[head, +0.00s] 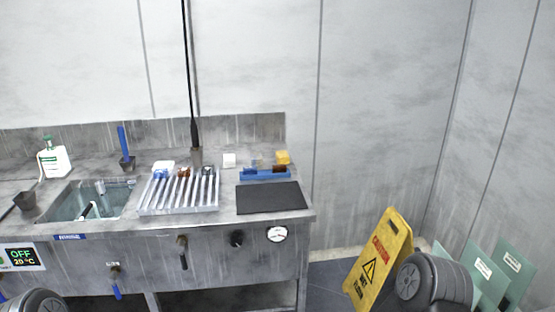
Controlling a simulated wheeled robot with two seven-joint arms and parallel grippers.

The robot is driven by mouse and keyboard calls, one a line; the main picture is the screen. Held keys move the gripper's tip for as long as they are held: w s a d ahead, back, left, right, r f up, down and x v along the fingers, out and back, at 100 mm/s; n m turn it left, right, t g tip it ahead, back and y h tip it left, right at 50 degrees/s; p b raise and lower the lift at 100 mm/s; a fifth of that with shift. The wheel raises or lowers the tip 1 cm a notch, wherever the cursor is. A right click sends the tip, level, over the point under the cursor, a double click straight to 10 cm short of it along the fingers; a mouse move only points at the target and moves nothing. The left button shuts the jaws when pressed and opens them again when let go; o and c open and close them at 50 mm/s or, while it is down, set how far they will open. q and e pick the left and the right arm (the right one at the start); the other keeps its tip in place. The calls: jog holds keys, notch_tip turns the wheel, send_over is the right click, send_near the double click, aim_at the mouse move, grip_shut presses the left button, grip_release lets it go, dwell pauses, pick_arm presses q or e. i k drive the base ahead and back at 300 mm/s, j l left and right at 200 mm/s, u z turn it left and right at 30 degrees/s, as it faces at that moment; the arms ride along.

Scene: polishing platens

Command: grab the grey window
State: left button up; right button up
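I cannot clearly make out a grey window. A small greyish piece (253,164) stands at the blue holder (258,176) at the back right of the bench, but it is too small to identify. A reddish-brown piece (280,169) sits beside it in the same holder. Neither of my grippers is in view; only dark rounded parts of my arms show at the bottom left and bottom right.
A black mat (271,198) lies bare in front of the holder. Left of it are a ribbed rack (150,209), a sink (72,204) and a white bottle (54,161). A yellow block (283,157) stands behind. A yellow caution sign (380,262) stands right of the bench.

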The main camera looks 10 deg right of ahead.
aim_at(208, 169)
jog(key=i+j, duration=0.15)
jog(key=j, duration=0.25)
jog(key=i+j, duration=0.1)
jog(key=j, duration=0.25)
jog(key=i+j, duration=0.15)
jog(key=j, duration=0.25)
jog(key=i+j, duration=0.15)
jog(key=j, duration=0.2)
jog(key=i+j, duration=0.15)
jog(key=j, duration=0.25)
jog(key=z, duration=1.1)
